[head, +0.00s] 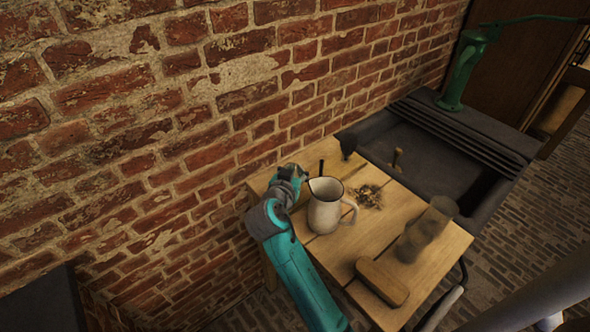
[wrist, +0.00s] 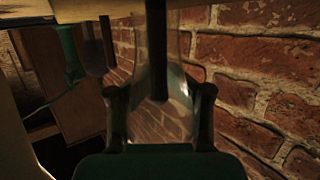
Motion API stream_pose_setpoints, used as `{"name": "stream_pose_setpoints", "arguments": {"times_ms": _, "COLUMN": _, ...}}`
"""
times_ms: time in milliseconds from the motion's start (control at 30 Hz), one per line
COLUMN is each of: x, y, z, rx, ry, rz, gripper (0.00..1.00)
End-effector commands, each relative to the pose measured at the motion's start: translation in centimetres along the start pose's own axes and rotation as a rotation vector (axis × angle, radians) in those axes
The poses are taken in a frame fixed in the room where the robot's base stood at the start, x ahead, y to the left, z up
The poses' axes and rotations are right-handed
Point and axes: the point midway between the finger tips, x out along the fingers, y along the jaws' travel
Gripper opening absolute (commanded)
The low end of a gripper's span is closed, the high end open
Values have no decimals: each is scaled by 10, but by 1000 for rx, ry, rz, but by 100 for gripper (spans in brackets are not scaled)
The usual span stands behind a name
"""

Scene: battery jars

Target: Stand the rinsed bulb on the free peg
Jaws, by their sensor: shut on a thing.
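In the wrist view my gripper (wrist: 159,105) is shut on a clear glass bulb (wrist: 172,128), with one dark finger on each side of it. A dark peg (wrist: 156,50) shows through the glass, and its end lies within the bulb's outline. The bulb appears to be around this peg; whether it rests on the wood is unclear. In the head view my gripper (head: 294,172) is at the table's back corner by the wall. A dark upright peg (head: 321,167) stands just right of it. The bulb is not distinct there.
A pale jug (head: 325,207) stands close by on the wooden table (head: 345,243). A debris pile (head: 368,195), a glass jar (head: 427,230) and a wooden block (head: 382,282) are farther right. A dark sink (head: 425,150) and green pump (head: 466,68) lie beyond. The brick wall (head: 215,125) is close behind my gripper.

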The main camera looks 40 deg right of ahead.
Motion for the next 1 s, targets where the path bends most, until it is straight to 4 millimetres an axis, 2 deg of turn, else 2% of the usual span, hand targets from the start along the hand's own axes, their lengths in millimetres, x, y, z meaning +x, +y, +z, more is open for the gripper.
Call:
{"name": "stream_pose_setpoints", "arguments": {"times_ms": 33, "x": 0, "y": 0, "z": 2, "rx": -2, "ry": -3, "rz": 1, "gripper": 17}}
{"name": "stream_pose_setpoints", "arguments": {"times_ms": 67, "x": 0, "y": 0, "z": 2, "rx": -2, "ry": -3, "rz": 1, "gripper": 43}}
{"name": "stream_pose_setpoints", "arguments": {"times_ms": 200, "x": 0, "y": 0, "z": 2, "rx": -3, "ry": -4, "rz": 1, "gripper": 78}}
{"name": "stream_pose_setpoints", "arguments": {"times_ms": 533, "x": 0, "y": 0, "z": 3, "rx": -4, "ry": -5, "rz": 1, "gripper": 79}}
{"name": "stream_pose_setpoints", "arguments": {"times_ms": 667, "x": -8, "y": 0, "z": 3, "rx": -4, "ry": -4, "rz": 0, "gripper": 79}}
{"name": "stream_pose_setpoints", "arguments": {"times_ms": 767, "x": -22, "y": -1, "z": 2, "rx": -3, "ry": -3, "rz": -2, "gripper": 79}}
{"name": "stream_pose_setpoints", "arguments": {"times_ms": 1000, "x": -71, "y": -1, "z": 1, "rx": -2, "ry": -1, "rz": -4, "gripper": 79}}
